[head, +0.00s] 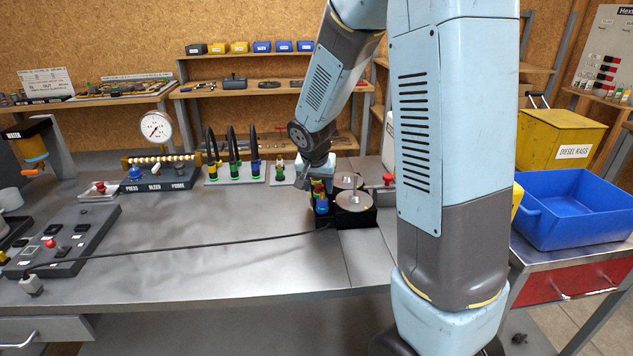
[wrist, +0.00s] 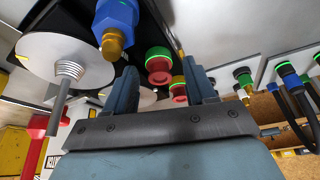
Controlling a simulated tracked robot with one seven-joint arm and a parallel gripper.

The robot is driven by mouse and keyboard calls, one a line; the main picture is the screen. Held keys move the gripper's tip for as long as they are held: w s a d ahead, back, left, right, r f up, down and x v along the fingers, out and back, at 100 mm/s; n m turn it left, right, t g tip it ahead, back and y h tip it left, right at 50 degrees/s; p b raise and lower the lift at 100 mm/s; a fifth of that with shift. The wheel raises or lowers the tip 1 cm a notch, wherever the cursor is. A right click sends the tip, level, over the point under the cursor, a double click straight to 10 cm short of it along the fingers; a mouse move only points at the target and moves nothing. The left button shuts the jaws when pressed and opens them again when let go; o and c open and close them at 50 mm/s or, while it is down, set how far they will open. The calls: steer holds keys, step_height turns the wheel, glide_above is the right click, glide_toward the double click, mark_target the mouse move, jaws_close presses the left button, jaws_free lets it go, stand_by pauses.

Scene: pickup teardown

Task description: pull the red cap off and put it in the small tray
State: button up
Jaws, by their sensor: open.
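In the wrist view two red caps show ahead of my gripper (wrist: 160,65): a nearer red cap with a green ring (wrist: 159,66) and a smaller red one (wrist: 178,90) lower down, partly behind the gripper body. My gripper's fingers are apart, one on each side of these caps; I cannot tell whether they touch. In the head view my gripper (head: 317,182) is over the dark block with fittings, and the caps there are largely hidden. A small pale tray (head: 98,193) at the left of the bench has something red in it.
Beside the caps is a blue fitting with a brass tip (wrist: 115,22). Round grey discs (head: 354,200) on the dark block stand close on the right. Upright hoses (head: 231,150) stand behind left. A black cable (head: 200,246) crosses the bench. The middle of the bench is otherwise clear.

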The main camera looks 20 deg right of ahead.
mark_target(319, 187)
jaws_close()
stand_by(0.8)
steer(key=shift+r, duration=1.1)
stand_by(0.4)
steer(key=shift+r, duration=1.95)
steer(key=shift+s, duration=0.1)
